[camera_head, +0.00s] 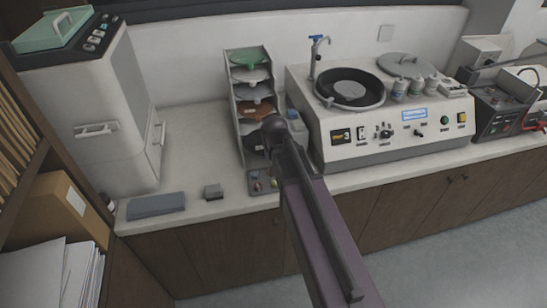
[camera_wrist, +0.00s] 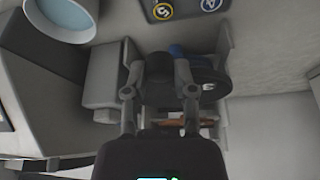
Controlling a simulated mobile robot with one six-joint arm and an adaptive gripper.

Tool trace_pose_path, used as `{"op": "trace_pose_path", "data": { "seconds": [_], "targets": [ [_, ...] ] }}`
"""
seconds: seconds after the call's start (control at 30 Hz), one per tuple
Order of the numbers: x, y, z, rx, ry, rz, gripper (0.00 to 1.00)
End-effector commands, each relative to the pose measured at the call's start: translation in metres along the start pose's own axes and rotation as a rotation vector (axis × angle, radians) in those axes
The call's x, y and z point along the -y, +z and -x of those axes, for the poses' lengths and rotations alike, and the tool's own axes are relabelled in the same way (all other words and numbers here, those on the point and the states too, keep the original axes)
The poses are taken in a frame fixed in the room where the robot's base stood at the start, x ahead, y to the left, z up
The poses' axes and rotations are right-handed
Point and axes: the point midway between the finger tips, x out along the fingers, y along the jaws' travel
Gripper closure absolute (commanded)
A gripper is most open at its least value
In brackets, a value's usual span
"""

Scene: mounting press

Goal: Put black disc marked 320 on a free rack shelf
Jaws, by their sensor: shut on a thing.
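My gripper (camera_wrist: 160,78) is shut on a dark disc (camera_wrist: 208,78), seen nearly edge-on in the wrist view; I cannot read its marking. The grey rack (camera_head: 236,112) stands on the counter against the wall, and part of its side shows in the wrist view (camera_wrist: 223,48). It holds a green disc (camera_head: 248,58), a pale disc (camera_head: 251,75) and a reddish-brown disc (camera_head: 252,109) on its upper shelves. Black (camera_head: 253,141) shows at a lower shelf, beside my arm's end. My arm hides the gripper and the rack's lower right in the head view.
A polishing machine (camera_head: 390,140) with a round basin stands right of the rack. A large grey machine (camera_head: 85,115) stands left. A small tray (camera_head: 262,183), a grey block (camera_head: 213,191) and a flat grey slab (camera_head: 156,205) lie near the front edge. Counter left of the rack is clear.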

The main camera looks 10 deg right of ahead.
Motion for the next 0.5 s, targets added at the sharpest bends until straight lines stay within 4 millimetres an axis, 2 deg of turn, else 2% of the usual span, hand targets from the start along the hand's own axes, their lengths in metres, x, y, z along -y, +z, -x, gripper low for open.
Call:
{"op": "trace_pose_path", "data": {
  "seconds": [0.23, 0.5],
  "targets": [
    [0.003, -0.010, -0.018, 0.000, 0.000, 0.001, 1.00],
    [0.008, -0.028, -0.022, 0.000, -0.001, 0.002, 1.00]
  ]
}}
